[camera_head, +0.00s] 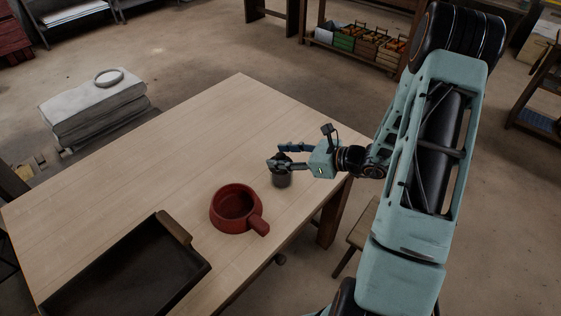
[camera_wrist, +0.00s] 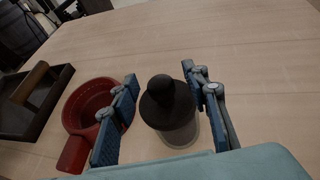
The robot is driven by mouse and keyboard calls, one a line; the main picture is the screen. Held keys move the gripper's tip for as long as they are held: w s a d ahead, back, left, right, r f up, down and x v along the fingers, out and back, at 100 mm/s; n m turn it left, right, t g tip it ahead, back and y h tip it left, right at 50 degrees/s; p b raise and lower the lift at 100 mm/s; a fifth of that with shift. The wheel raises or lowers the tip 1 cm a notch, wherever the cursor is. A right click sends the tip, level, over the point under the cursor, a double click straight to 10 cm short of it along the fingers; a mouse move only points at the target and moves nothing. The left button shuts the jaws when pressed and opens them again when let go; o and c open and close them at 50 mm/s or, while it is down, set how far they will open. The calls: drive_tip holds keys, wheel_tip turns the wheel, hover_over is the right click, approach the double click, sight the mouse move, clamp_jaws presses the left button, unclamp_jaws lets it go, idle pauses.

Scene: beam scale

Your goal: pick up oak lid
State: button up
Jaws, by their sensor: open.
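A dark, round lid with a knob on top (camera_wrist: 168,104), which I take to be the oak lid, sits on a small grey jar (camera_wrist: 182,135). In the head view the jar (camera_head: 282,180) stands upright near the table's right edge, and the lid is partly hidden by my fingers. My gripper (camera_head: 276,156) is open at the height of the lid. In the wrist view my gripper (camera_wrist: 160,76) has one finger on each side of the lid. A gap shows on both sides, narrower on the right.
A red pot with a stubby handle (camera_head: 235,208) stands just left of the jar, close to my left finger in the wrist view. A dark tray (camera_head: 128,270) lies at the table's front left. The far part of the wooden table (camera_head: 190,125) is clear.

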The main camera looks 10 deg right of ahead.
drive_tip(key=shift+a+f, duration=0.1)
clamp_jaws()
idle(0.3)
